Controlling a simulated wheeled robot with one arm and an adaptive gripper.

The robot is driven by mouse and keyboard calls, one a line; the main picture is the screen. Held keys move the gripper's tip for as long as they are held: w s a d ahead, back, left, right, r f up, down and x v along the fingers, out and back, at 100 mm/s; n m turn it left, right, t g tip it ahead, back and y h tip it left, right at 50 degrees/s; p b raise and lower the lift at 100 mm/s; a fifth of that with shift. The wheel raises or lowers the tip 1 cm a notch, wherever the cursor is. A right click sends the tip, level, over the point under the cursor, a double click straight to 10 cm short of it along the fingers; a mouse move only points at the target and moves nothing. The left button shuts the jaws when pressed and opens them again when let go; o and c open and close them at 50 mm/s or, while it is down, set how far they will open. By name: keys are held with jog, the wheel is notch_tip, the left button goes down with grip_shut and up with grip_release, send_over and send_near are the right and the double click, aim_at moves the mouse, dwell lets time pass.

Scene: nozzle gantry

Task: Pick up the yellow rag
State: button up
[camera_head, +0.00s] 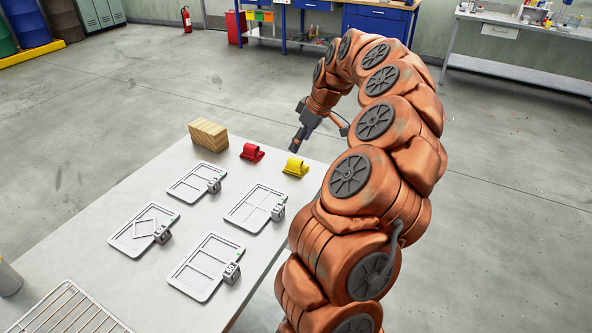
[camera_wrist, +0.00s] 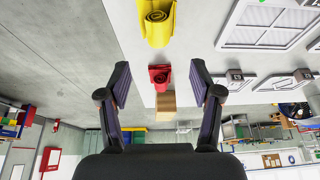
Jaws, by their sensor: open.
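The yellow rag (camera_head: 295,167) is rolled up and lies near the far right edge of the white table. It also shows in the wrist view (camera_wrist: 157,22), near the top edge and partly cut off by it. My gripper (camera_head: 299,143) is at the end of my orange arm, close to the yellow rag and apart from it in the head view. In the wrist view my gripper (camera_wrist: 160,82) has its two fingers spread wide with nothing between them held. A similar red rag (camera_head: 252,152) lies to the left of the yellow one; it shows beyond it in the wrist view (camera_wrist: 160,75).
A wooden block stack (camera_head: 208,135) stands at the table's far edge. Several framed trays with small grey clamps, such as one tray (camera_head: 255,208), lie in front of the rags. A wire rack (camera_head: 70,312) is at the near left.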

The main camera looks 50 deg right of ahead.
aim_at(296, 159)
jog(key=shift+s+d+f, duration=0.2)
jog(key=shift+d+f, duration=0.25)
jog(key=shift+d, duration=0.05)
jog(key=shift+f, duration=0.3)
jog(key=shift+p+x, duration=0.4)
jog(key=shift+x, duration=0.55)
jog(key=shift+w+a+f, duration=0.15)
jog(key=shift+a+f, duration=0.1)
jog(key=shift+f, duration=0.2)
jog(key=p+x, duration=0.1)
jog(key=x, duration=0.3)
jog(key=shift+a+f+p, duration=0.1)
jog(key=shift+f+p, duration=0.05)
jog(key=shift+p, duration=0.25)
grip_shut()
